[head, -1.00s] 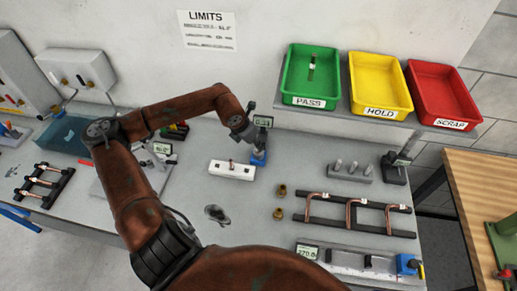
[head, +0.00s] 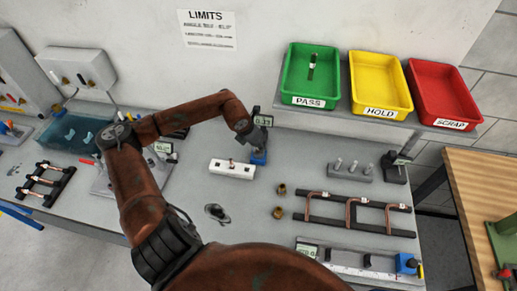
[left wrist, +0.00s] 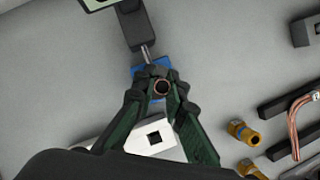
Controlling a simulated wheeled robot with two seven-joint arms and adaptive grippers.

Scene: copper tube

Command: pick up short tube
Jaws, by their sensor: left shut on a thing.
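My left gripper (left wrist: 161,90) is shut on a short copper tube (left wrist: 161,87), seen end-on as a ring between the fingertips in the left wrist view. The gripper sits over or right beside a blue block (left wrist: 138,70) of a small gauge, whose thin probe points toward the tube. Whether the tube touches the gauge I cannot tell. In the head view the blue block (head: 259,158) shows below the left wrist, and the tube is hidden. My right gripper is not in view.
Green PASS (head: 311,98), yellow HOLD (head: 380,112) and red SCRAP (head: 450,123) bins stand on a raised shelf. The green one holds a tube. Brass fittings (head: 279,213) and a black rack (head: 360,228) with bent copper tubes lie to the right. Bench between is clear.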

